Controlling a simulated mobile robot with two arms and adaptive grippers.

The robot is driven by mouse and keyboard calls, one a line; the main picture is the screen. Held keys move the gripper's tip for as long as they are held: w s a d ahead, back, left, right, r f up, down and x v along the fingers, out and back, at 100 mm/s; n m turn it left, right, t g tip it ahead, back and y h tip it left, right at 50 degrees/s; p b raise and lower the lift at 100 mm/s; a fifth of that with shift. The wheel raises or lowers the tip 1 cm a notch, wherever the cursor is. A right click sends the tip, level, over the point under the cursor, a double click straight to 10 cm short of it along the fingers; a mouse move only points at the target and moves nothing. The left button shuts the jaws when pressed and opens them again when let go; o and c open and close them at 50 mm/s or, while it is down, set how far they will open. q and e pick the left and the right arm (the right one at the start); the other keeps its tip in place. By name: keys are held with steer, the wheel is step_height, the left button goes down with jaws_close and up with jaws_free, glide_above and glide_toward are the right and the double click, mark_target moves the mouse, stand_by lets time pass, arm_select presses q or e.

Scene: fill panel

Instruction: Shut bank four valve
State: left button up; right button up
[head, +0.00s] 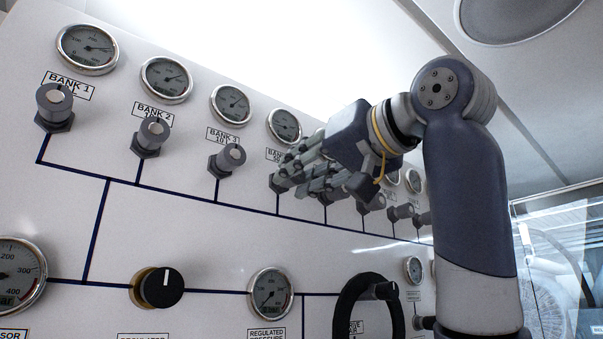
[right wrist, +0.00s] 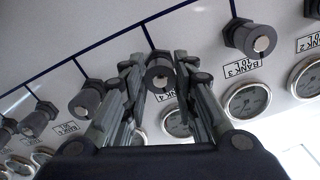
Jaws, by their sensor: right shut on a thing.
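The bank four valve (right wrist: 160,74) is a grey cylindrical knob on the white panel, with its label partly showing beside it in the right wrist view. My right gripper (right wrist: 158,84) has one finger on each side of this knob and is shut on it. In the head view the right gripper (head: 291,176) reaches in from the right. Its fingers cover most of the bank four valve (head: 276,184) and part of its label. My left gripper is not in view.
The bank 1 valve (head: 54,106), bank 2 valve (head: 151,136) and bank 3 valve (head: 229,158) stand out to the left. More valves line up closely to the right. Gauges sit above; a black regulator knob (head: 160,287) and a black handwheel (head: 347,302) are below.

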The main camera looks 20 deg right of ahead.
steer(key=shift+f, duration=0.2)
steer(key=o, duration=1)
steer(key=shift+o, duration=0.2)
steer(key=shift+r, duration=0.1)
steer(key=v, duration=1.2)
